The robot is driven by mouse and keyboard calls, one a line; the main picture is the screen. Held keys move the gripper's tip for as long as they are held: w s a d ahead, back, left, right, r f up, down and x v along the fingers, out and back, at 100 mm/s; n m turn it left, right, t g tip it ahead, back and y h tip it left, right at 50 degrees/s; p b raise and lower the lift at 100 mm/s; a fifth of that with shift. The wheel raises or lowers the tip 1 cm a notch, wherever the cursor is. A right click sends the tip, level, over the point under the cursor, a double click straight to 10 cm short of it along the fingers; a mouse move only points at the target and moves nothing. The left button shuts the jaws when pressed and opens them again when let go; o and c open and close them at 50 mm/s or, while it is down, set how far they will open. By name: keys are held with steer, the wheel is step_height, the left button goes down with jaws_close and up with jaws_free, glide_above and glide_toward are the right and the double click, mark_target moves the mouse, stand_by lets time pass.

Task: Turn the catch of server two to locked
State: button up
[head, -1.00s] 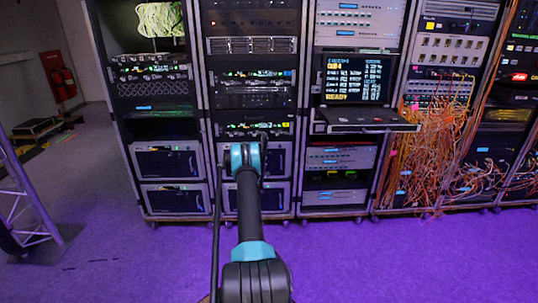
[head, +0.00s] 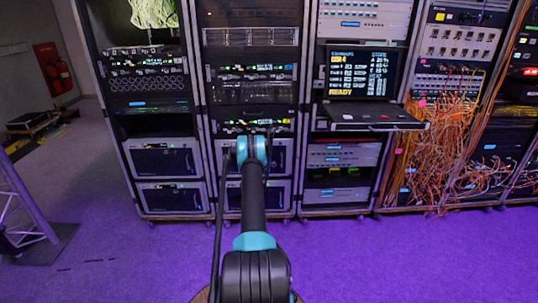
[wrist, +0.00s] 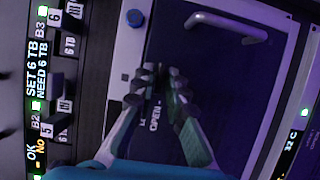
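In the wrist view, my gripper (wrist: 160,78) is in front of a dark panel (wrist: 215,75) with a pale curved handle (wrist: 225,24). Its two fingers converge, with a narrow dark gap between the tips. I cannot tell whether they touch or hold anything. An "OPEN" label (wrist: 155,116) shows between the fingers; a second label beside it is partly covered. The catch itself cannot be made out at the fingertips. In the head view, my arm reaches to the lower part of the second rack from the left, and my gripper is hidden behind the arm.
In the wrist view, a display strip (wrist: 38,85) reads "SET 6 TB NEED 6 TB", and a 32 C readout (wrist: 290,140) is at right. In the head view, a pull-out console (head: 370,116) juts from the third rack; orange cables (head: 440,150) hang right. Purple floor is clear.

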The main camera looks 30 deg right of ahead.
jaws_close()
steer(key=shift+m, duration=0.3)
steer(key=shift+s+d+r+m+t+y, duration=0.15)
steer(key=shift+m+y, duration=1.1)
steer(key=shift+m, duration=0.9)
steer(key=shift+w+r+m+t+y, duration=0.1)
steer(key=shift+m+t+y, duration=0.1)
steer(key=shift+m+y, duration=1.45)
steer(key=shift+s+d+r+m+t+y, duration=0.15)
steer(key=shift+m+y, duration=0.65)
steer(key=shift+m, duration=1.8)
steer(key=shift+a+f, duration=0.1)
steer(key=shift+o, duration=2.4)
jaws_free()
